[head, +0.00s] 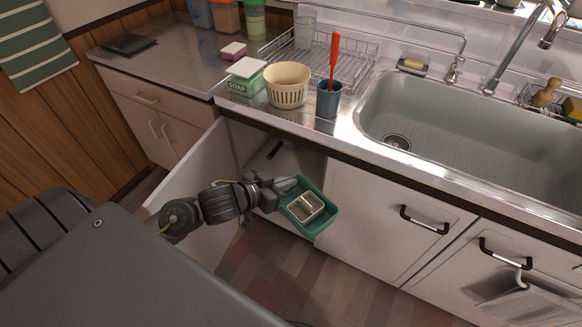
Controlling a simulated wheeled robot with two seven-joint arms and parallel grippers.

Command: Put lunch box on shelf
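A teal lunch box (329,222) with a beige divided insert (306,208) is in front of the open cabinet under the counter, tilted toward me. My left gripper (286,186) comes in from the left and is shut on the lunch box's near left rim. The box appears to be held in the air above the floor. Behind it, the dark cabinet interior (290,160) shows, but its shelf is mostly hidden by the box and my arm. My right gripper is not in view.
The open white cabinet door (190,180) stands left of my arm. The counter above holds a soap box (246,83), a cream basket (287,88), a blue cup (329,100) with a red-handled tool, and a wire dish rack (355,75). A sink (480,120) is at right.

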